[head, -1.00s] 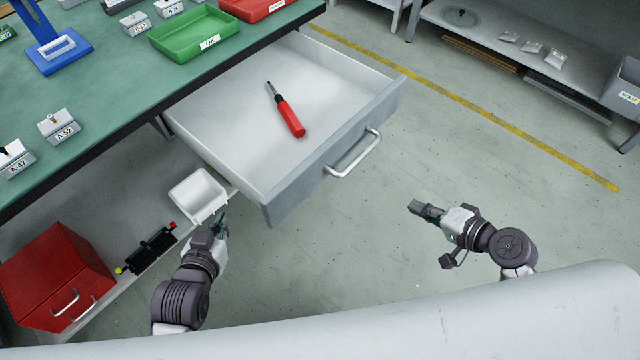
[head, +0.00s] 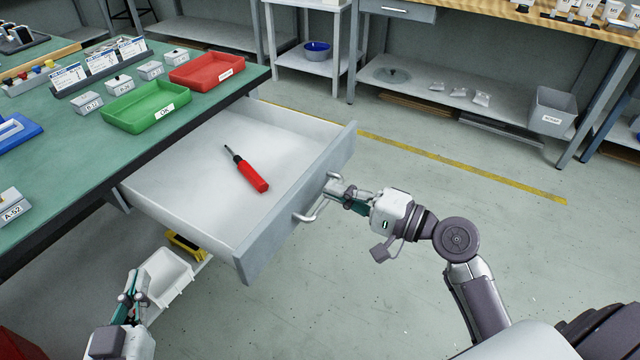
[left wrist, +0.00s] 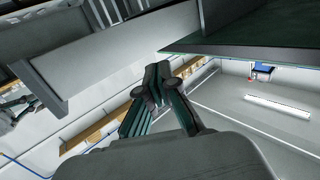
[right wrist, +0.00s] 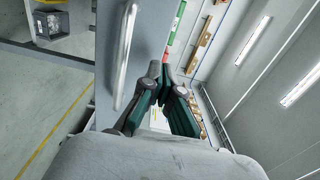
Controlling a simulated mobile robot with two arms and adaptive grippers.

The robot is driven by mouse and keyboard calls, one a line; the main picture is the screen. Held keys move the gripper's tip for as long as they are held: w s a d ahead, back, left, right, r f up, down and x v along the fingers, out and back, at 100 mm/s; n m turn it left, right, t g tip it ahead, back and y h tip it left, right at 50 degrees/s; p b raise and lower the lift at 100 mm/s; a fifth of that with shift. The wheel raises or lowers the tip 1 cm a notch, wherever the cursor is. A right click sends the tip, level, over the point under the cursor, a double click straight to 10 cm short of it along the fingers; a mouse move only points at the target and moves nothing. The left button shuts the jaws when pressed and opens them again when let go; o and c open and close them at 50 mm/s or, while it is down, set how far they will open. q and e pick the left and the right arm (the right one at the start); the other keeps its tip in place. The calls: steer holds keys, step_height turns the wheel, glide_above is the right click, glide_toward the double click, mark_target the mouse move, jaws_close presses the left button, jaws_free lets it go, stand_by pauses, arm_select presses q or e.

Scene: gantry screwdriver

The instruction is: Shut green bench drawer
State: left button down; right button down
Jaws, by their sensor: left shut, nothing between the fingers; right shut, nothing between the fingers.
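The grey bench drawer (head: 300,213) is pulled well out from under the green-topped bench (head: 60,190). A red-handled screwdriver (head: 247,170) lies inside it. The drawer's curved metal handle (head: 309,216) is on its front face; it also shows in the right wrist view (right wrist: 123,55). My right gripper (head: 335,184) is shut and empty at the drawer front, by the far end of the handle; whether it touches is unclear. My left gripper (head: 133,285) is shut and empty, low at the left beside a white bin. The left wrist view shows its closed fingers (left wrist: 160,75) below the bench edge.
A green tray (head: 147,108) and a red tray (head: 206,71) sit on the bench top. The white bin (head: 166,277) stands on the lower shelf under the drawer. Open floor lies right of the drawer, with a yellow line (head: 450,160).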

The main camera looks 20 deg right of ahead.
mark_target(308, 181)
steer(key=x, duration=0.3)
steer(key=shift+w+a, duration=0.1)
arm_select(q)
steer(key=shift+d+r+t, duration=0.1)
steer(key=shift+r+t, duration=0.2)
steer(key=shift+r, duration=0.3)
arm_select(e)
steer(key=shift+w+a, duration=0.15)
